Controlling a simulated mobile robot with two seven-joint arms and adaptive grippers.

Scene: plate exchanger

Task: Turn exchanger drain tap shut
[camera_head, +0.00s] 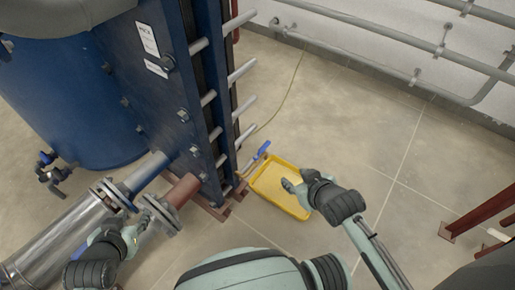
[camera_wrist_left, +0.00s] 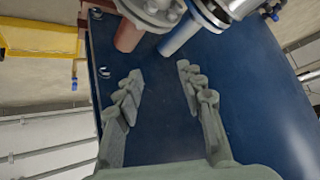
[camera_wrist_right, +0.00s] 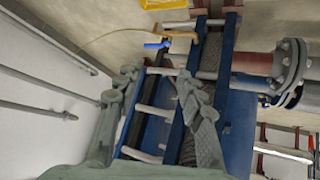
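The drain tap has a blue lever handle (camera_head: 262,149) and sits low at the exchanger's foot, beside the yellow tray (camera_head: 304,213). The handle (camera_wrist_right: 157,45) also shows in the right wrist view, above and between my fingertips, with a brass-coloured body (camera_wrist_right: 181,34). My right gripper (camera_head: 291,187) appears over the tray in the head view, to the right of the tap and apart from it. Its fingers (camera_wrist_right: 158,80) are open and empty. My left gripper (camera_head: 138,230) is by the pipe flanges at the lower left. Its fingers (camera_wrist_left: 159,74) are open and empty, facing the blue exchanger plate (camera_wrist_left: 160,120).
The blue plate exchanger (camera_head: 165,90) has several protruding steel rods (camera_head: 242,72). A red-brown pipe stub (camera_head: 184,190) and a silver-clad pipe (camera_head: 60,240) lie near my left arm. Wall pipes (camera_head: 400,40) run at the back. The floor (camera_head: 400,150) right of the tray is clear.

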